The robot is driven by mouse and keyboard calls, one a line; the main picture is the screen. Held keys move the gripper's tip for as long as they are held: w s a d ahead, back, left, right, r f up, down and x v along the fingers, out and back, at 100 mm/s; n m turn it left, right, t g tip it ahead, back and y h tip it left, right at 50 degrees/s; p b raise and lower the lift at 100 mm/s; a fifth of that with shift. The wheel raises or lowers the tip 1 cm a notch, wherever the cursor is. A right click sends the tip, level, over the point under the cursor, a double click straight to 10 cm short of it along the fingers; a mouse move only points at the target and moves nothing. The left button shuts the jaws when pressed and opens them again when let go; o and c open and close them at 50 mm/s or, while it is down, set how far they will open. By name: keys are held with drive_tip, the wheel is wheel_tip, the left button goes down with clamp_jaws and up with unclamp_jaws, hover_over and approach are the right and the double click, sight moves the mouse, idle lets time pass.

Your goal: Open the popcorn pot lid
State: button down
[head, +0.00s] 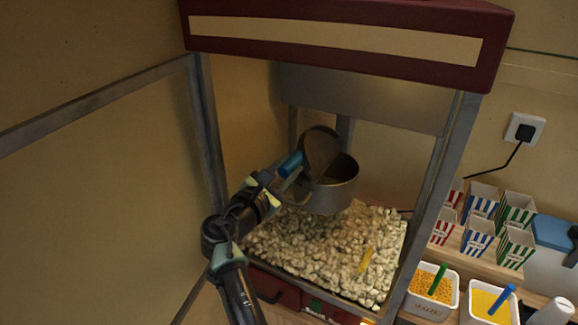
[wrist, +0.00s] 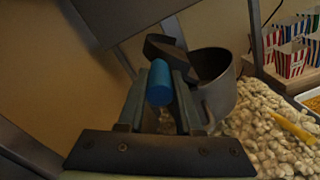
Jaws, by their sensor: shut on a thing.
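The grey metal popcorn pot (head: 338,193) hangs inside the popcorn machine, above the popcorn; it also shows in the wrist view (wrist: 218,95). Its dark lid (head: 320,148) is tilted up steeply at the pot's left side, and part of the pot's mouth is open; the lid also shows in the wrist view (wrist: 168,49). My gripper (head: 279,180) is at the left of the pot, shut on the blue lid handle (head: 291,164). In the wrist view the blue handle (wrist: 159,83) lies between the two fingers.
A heap of popcorn (head: 310,250) with a yellow scoop (head: 366,260) fills the machine's floor. Machine posts (head: 207,140) stand left and right, under a red canopy (head: 350,35). Striped boxes (head: 480,220) and trays of corn (head: 433,290) and yellow stuff (head: 488,302) stand at right.

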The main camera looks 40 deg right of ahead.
idle(0.3)
drive_tip(key=c, duration=0.6)
unclamp_jaws()
drive_tip(key=shift+a, duration=0.15)
drive_tip(key=shift+b+v, duration=1.8)
drive_tip(key=shift+v, duration=4.55)
